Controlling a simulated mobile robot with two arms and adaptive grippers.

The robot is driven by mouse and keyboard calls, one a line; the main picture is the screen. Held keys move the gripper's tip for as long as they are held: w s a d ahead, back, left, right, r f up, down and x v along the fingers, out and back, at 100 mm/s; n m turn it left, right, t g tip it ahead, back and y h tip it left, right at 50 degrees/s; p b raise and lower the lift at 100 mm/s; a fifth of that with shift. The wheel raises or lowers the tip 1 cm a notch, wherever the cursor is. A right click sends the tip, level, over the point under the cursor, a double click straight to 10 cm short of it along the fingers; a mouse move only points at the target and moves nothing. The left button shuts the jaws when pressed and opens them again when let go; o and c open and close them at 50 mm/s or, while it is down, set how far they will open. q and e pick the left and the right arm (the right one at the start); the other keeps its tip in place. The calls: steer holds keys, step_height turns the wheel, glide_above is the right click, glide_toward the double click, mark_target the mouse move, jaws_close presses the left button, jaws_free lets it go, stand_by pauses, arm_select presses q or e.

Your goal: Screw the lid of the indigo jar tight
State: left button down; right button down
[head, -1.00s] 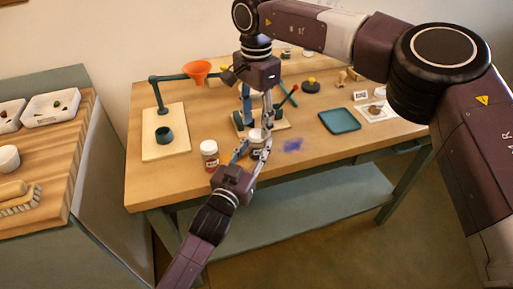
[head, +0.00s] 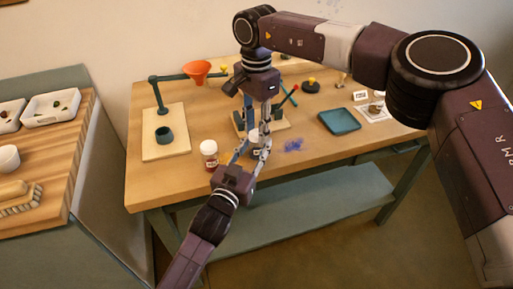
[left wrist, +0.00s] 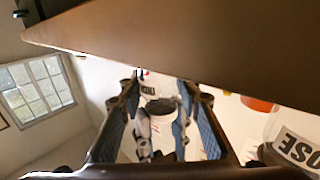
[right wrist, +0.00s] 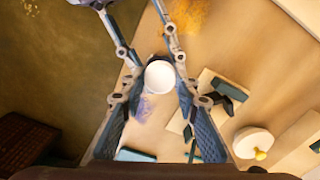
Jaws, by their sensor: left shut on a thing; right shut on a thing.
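The indigo jar (head: 254,150) stands upright near the table's front edge, mostly covered by my grippers in the head view. Its label shows partly in the left wrist view (left wrist: 149,90). My left gripper (head: 251,152) reaches in from the front and is shut on the jar body. My right gripper (head: 257,128) points down from above, its fingers on either side of the lid and shut on it. The round white lid (right wrist: 160,75) shows between these fingers in the right wrist view. Whether the lid sits fully down cannot be told.
A jar with a white lid and red contents (head: 209,154) stands close left of the indigo jar, labelled ROSE in the left wrist view (left wrist: 298,148). A blue powder patch (head: 293,145) and a teal tray (head: 339,121) lie to the right. A stand holds an orange funnel (head: 197,70).

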steer(key=m, duration=1.9)
steer(key=shift+m, duration=0.4)
steer(key=m, duration=0.6)
steer(key=shift+m, duration=0.3)
steer(key=c, duration=1.5)
jaws_free()
steer(key=shift+r, duration=2.25)
steer(key=shift+c, duration=0.4)
